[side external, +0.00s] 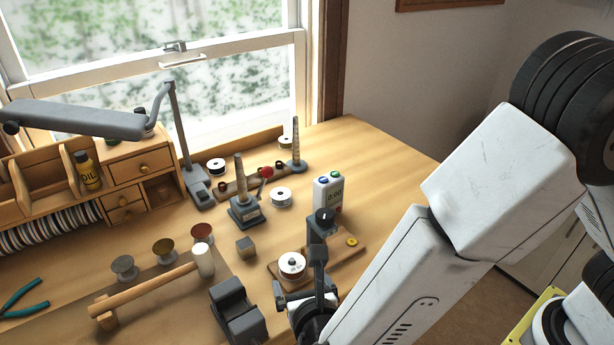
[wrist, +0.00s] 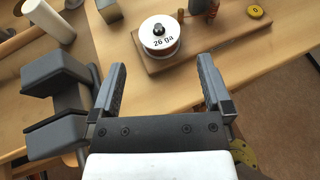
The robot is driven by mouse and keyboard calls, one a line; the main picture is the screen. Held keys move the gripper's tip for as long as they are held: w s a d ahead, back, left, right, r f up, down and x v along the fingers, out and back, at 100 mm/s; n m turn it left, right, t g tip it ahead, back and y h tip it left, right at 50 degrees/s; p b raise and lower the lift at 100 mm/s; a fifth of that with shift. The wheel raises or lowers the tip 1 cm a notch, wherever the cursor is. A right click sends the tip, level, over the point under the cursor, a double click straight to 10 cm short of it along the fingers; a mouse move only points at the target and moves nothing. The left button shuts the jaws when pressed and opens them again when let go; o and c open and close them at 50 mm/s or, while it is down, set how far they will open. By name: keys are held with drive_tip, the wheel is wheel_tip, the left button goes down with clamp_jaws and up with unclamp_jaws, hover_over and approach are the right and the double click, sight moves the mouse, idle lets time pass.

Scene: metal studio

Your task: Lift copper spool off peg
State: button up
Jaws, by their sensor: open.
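The copper spool (side external: 292,264) has a white top flange and a reddish-brown winding. It sits upright on a wooden board (side external: 345,254). In the wrist view the spool (wrist: 162,46) is labelled "26 ga", and the dark tip of the peg (wrist: 158,30) shows at its centre. My gripper (side external: 300,284) is open beside the spool in the side view. In the wrist view the empty jaws of my gripper (wrist: 161,72) are spread wide. The spool lies just beyond the fingertips, roughly centred between them, and no contact is visible. The lower peg is hidden inside the spool.
A grey vise (side external: 238,312) stands left of my gripper. A mallet (side external: 150,284) and a small grey cube (side external: 245,247) lie left.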

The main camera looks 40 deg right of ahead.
sight(293, 265)
drive_tip(key=shift+x, duration=3.2)
drive_tip(key=shift+r, duration=0.1)
drive_tip(key=c, duration=1.2)
